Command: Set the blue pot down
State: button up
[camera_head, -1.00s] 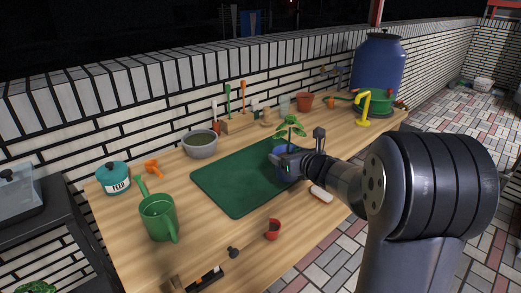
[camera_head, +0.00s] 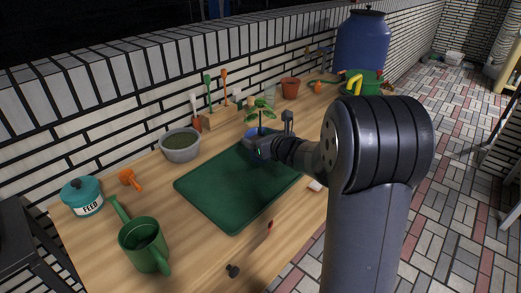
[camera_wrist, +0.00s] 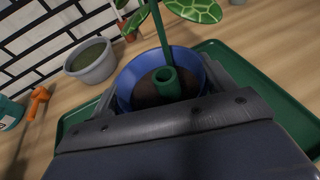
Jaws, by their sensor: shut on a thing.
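The blue pot (camera_wrist: 188,62) holds dark soil and a green-stemmed plant (camera_wrist: 163,40) with patterned leaves. In the wrist view it sits between the two fingers of my gripper (camera_wrist: 170,85), which is shut on it. In the head view my gripper (camera_head: 254,147) is over the far right part of the green mat (camera_head: 225,205), and the blue pot (camera_head: 251,132) shows only partly behind it. The plant's leaves (camera_head: 260,108) rise above the gripper. I cannot tell whether the pot's base touches the mat.
A grey bowl (camera_head: 180,146) stands left of the mat, with hand tools (camera_head: 209,95) behind. A green watering can (camera_head: 144,247), teal feed tin (camera_head: 82,197) and orange trigger-shaped item (camera_head: 130,179) are at left. A terracotta pot (camera_head: 290,88) stands behind right. The mat's front and left are bare.

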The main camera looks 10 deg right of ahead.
jog(key=shift+f, duration=1.55)
jog(key=shift+f+b, duration=0.15)
jog(key=shift+b, duration=0.3)
jog(key=o, duration=2)
jog(key=v, duration=1.2)
jog(key=shift+s+p, duration=0.1)
jog(key=shift+p, duration=0.2)
